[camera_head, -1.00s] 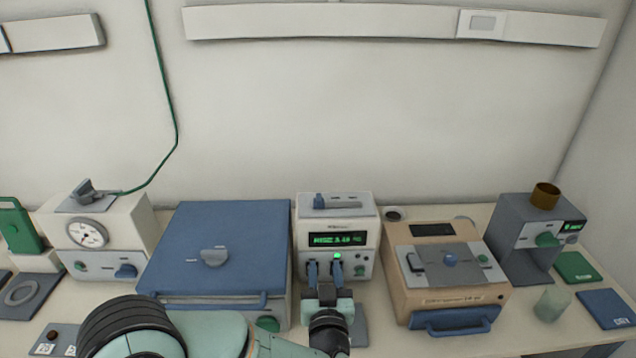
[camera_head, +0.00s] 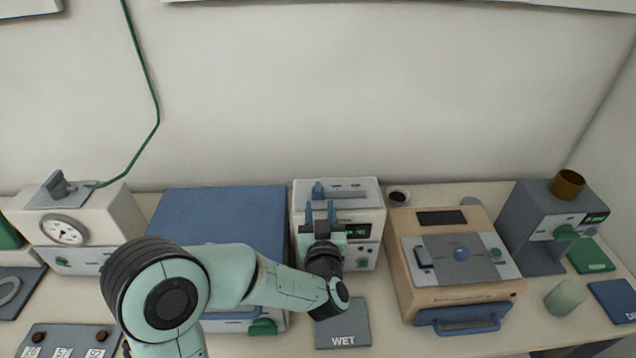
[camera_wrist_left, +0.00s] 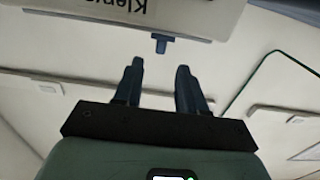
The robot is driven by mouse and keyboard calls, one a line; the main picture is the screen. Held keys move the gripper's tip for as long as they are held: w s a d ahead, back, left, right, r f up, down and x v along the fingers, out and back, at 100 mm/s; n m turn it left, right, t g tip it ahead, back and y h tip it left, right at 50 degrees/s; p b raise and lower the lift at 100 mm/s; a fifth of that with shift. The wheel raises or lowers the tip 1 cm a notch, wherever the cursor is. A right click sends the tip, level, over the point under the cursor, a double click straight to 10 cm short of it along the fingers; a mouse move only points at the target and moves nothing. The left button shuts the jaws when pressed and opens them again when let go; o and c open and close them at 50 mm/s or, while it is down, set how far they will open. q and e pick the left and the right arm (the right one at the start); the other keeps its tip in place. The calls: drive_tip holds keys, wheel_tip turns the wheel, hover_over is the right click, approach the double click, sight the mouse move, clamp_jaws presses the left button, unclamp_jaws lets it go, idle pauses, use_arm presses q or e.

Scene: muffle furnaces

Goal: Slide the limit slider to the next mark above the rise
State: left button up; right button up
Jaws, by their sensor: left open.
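The limit slider (camera_head: 318,188) is a small blue knob at the left part of the top panel of the white controller box (camera_head: 368,196). In the left wrist view the blue slider (camera_wrist_left: 161,42) sticks out from the edge of the lettered box face (camera_wrist_left: 110,14). My left gripper (camera_head: 320,206) is open and empty, with its two blue-grey fingers pointing up just in front of and below the slider. In the wrist view the slider lies just beyond the gap between the fingertips (camera_wrist_left: 160,66), apart from them. My right gripper is not in view.
A blue-lidded furnace (camera_head: 225,205) stands left of the box, partly behind my arm. A tan furnace (camera_head: 420,285) with a blue handle stands to the right. A grey WET mat (camera_head: 345,325) lies in front.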

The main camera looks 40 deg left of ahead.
sight(319, 188)
use_arm(q)
drive_tip(key=p+x, duration=0.1)
drive_tip(key=x, duration=0.6)
drive_tip(key=shift+w+a+r+p, duration=0.1)
drive_tip(key=shift+w+a+p, duration=0.1)
drive_tip(key=shift+w+p, duration=0.2)
drive_tip(key=shift+w+a, duration=0.25)
drive_tip(key=shift+a, duration=0.05)
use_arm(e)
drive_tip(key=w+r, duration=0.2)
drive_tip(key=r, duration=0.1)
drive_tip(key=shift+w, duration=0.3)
use_arm(q)
clamp_jaws()
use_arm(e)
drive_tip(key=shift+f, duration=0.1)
